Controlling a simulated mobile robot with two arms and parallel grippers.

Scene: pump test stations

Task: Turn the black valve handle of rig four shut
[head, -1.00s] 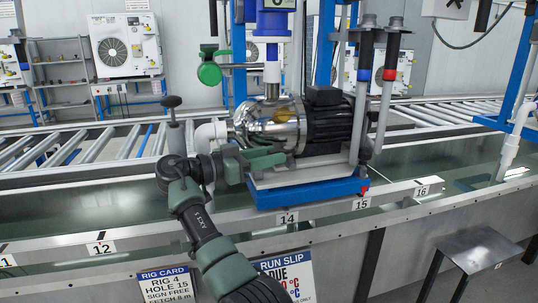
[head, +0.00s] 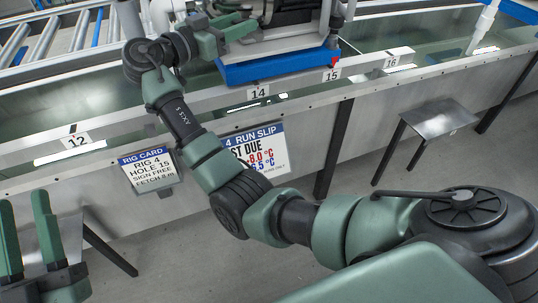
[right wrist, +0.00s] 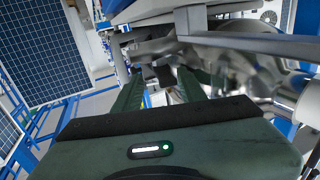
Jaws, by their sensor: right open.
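My right gripper (head: 240,23) is at the top of the head view, beside the pump rig above its blue base (head: 282,67). In the right wrist view the right gripper (right wrist: 160,82) has its two fingers apart, with blurred grey and dark parts beyond and between them. I cannot tell whether one of these is the black valve handle, or whether a finger touches anything. No black valve handle can be made out for certain; the upper rig is cut off in the head view. My left gripper (head: 25,205) is open and empty at the lower left.
A rig card (head: 150,170) reading "RIG 4 HOLE 15" and a run slip (head: 258,152) hang on the trough front (head: 340,115). Labels 12, 14, 15 and 16 mark its rim. Rollers (head: 45,42) lie behind.

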